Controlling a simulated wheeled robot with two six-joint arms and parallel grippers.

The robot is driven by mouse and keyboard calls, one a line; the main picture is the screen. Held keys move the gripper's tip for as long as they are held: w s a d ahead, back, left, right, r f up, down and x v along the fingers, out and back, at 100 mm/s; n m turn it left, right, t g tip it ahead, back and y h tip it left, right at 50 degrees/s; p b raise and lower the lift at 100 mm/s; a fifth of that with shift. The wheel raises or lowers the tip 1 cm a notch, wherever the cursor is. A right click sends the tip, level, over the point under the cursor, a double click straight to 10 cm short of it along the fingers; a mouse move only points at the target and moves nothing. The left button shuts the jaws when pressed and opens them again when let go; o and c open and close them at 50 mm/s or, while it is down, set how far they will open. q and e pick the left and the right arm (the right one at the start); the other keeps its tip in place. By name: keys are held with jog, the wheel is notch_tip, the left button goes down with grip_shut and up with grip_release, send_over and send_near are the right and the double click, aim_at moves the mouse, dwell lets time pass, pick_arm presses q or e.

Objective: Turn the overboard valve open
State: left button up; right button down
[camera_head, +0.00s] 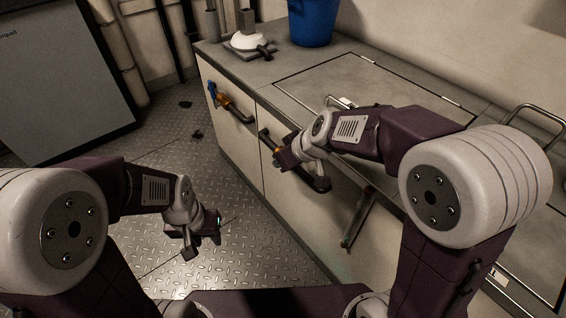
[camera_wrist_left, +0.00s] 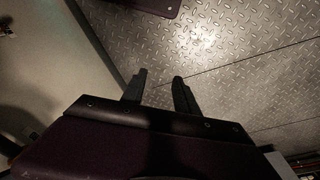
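A valve with a blue handle (camera_head: 212,93) and a brass-coloured body (camera_head: 223,102) sits on the cream cabinet front. A second dark pipe fitting (camera_head: 265,138) sits nearer, with brass colour (camera_head: 277,151) partly hidden behind my right gripper. No label shows which is the overboard valve. My right gripper (camera_head: 300,170) is close to this second fitting; contact and finger opening cannot be told. My left gripper (camera_head: 203,238) hangs over the floor, away from the cabinet. In the left wrist view its fingers (camera_wrist_left: 158,88) are apart with only floor between them.
The cabinet top (camera_head: 290,68) carries a blue bucket (camera_head: 313,20) and a white-based fitting (camera_head: 248,40). A metal bar (camera_head: 358,218) stands out from the cabinet front near my right arm. A grey box (camera_head: 60,75) stands at left. The patterned metal floor (camera_head: 165,140) between is mostly clear.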

pick_arm(q)
jog(key=c, duration=0.6)
jog(key=shift+s+d+f+g+h, duration=0.1)
jog(key=shift+s+d+g+h, duration=0.15)
jog(key=shift+s+g, duration=0.2)
grip_shut()
jog(key=w+d+r+h, duration=0.3)
jog(key=d+r+h, duration=0.1)
jog(key=d+h, duration=0.3)
jog(key=w+a+r+m+t+h, duration=0.2)
jog(key=w+r+t+h, duration=0.5)
jog(key=w+r, duration=0.6)
jog(key=w+d+f, duration=0.1)
jog(key=d+f, duration=0.3)
jog(key=d, duration=0.7)
jog(key=shift+w+d+g, duration=0.15)
jog(key=shift+w+g, duration=0.2)
